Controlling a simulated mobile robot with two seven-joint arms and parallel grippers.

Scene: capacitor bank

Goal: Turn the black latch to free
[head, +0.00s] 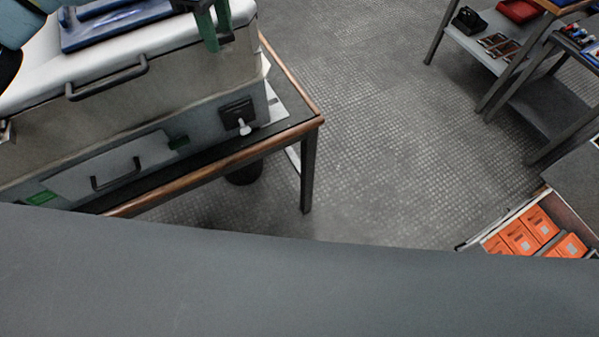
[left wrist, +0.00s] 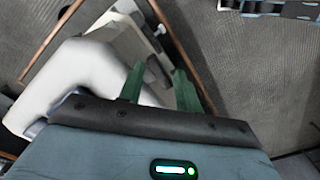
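A black latch-like fitting (head: 237,113) with a pale knob below it is on the right end of the grey case's front face in the head view. The case (head: 185,85) has a white top and stands on a wood-edged table. My left gripper (head: 213,32) reaches over the case's right end, its green fingers pointing down above the fitting and apart from it. In the left wrist view, the left gripper (left wrist: 160,88) has its fingers spread with a clear gap. A dark part (left wrist: 155,70) shows beyond the gap; I cannot tell which part it is. My right gripper is not in view.
A lower front panel (head: 115,170) carries a black handle and green-black end pieces. The table edge (head: 300,92) runs just right of the case. Open floor (head: 390,130) lies beyond it. Shelves (head: 480,45) stand at upper right, and orange boxes (head: 540,225) at lower right.

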